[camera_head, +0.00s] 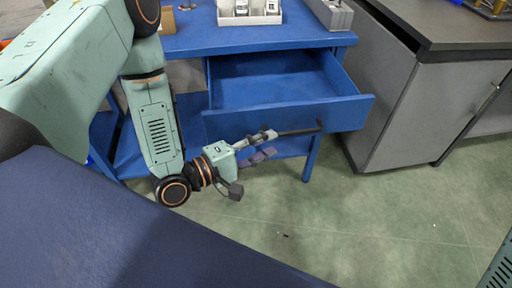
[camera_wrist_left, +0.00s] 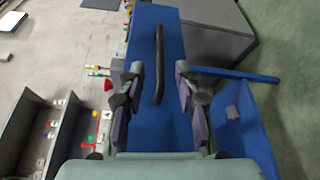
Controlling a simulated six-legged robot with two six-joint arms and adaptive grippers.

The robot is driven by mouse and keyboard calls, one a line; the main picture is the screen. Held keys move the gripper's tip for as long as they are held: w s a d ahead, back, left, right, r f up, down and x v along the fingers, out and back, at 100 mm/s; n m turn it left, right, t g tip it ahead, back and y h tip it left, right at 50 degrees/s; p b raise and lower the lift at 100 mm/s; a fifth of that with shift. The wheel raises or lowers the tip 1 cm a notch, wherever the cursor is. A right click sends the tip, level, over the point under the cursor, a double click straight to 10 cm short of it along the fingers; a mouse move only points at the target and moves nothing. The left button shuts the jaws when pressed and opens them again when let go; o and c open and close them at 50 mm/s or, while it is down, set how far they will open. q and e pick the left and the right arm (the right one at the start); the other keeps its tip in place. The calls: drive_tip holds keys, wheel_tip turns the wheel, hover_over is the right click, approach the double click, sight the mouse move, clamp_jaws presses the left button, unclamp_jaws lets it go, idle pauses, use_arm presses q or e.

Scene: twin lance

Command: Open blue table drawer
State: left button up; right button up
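The blue table (camera_head: 240,38) has its drawer (camera_head: 270,88) pulled out, and its inside looks empty. The drawer's front panel (camera_head: 355,113) faces me and carries a dark bar handle (camera_head: 301,131). My left gripper (camera_head: 267,140) is at the front panel, by the handle's left end. In the left wrist view the gripper (camera_wrist_left: 158,88) has its fingers spread wide on either side of the dark handle (camera_wrist_left: 159,62), with gaps between fingers and bar. The blue front panel (camera_wrist_left: 153,25) lies behind. My right gripper is not in view.
A grey cabinet (camera_head: 400,115) with a dark top stands right of the table. White containers (camera_head: 249,12) and a grey bin (camera_head: 330,14) sit on the tabletop. Green floor (camera_head: 330,220) is clear in front of the drawer and cabinet.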

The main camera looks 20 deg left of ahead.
use_arm(q)
drive_tip(key=shift+v, duration=1.2)
drive_tip(key=s+a+f+m+g+y, duration=0.2)
drive_tip(key=s+f+m+g+y, duration=0.45)
drive_tip(key=f, duration=0.65)
drive_tip(key=s+a+f+m+g+y, duration=0.1)
drive_tip(key=s+f+m+g, duration=0.1)
drive_tip(key=s, duration=0.6)
drive_tip(key=s+a+f+m+g+y, duration=0.1)
drive_tip(key=s+m+g, duration=0.3)
drive_tip(key=s, duration=0.5)
drive_tip(key=shift+s+a+f+g+y, duration=0.2)
drive_tip(key=shift+f+g+y, duration=0.35)
drive_tip(key=shift+g, duration=0.2)
